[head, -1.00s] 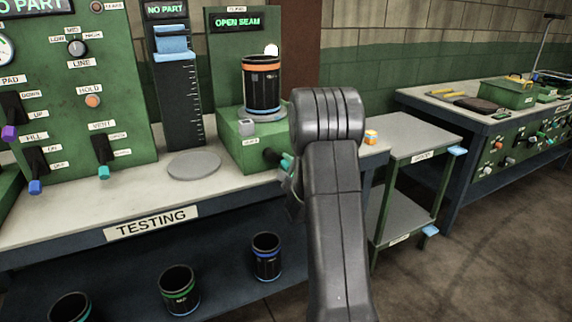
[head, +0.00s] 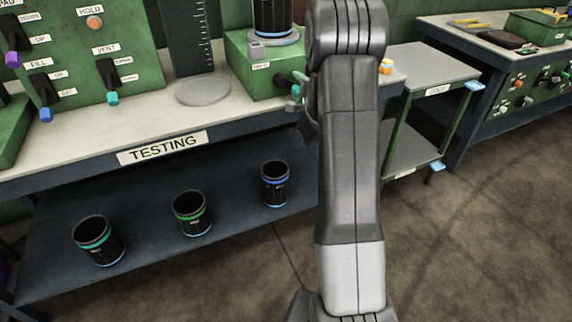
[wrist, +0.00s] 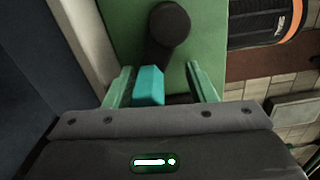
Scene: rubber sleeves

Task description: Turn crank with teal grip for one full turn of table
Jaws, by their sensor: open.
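The crank's teal grip (wrist: 149,86) shows in the wrist view, between the two green fingers of my gripper (wrist: 163,88). The gripper is open, with a gap on each side of the grip. The dark crank arm and hub (wrist: 168,25) sit on the face of the green box (wrist: 120,20). In the head view the green box (head: 250,75) stands on the bench, and the crank (head: 289,80) is partly hidden by my arm. A black sleeve with an orange band (wrist: 270,25) stands on the turntable (head: 272,38).
The bench (head: 130,130) carries a TESTING label and a round grey plate (head: 203,91). Sleeves (head: 98,240) stand on the lower shelf. A small cart (head: 430,70) is right of the bench. Open floor lies in front.

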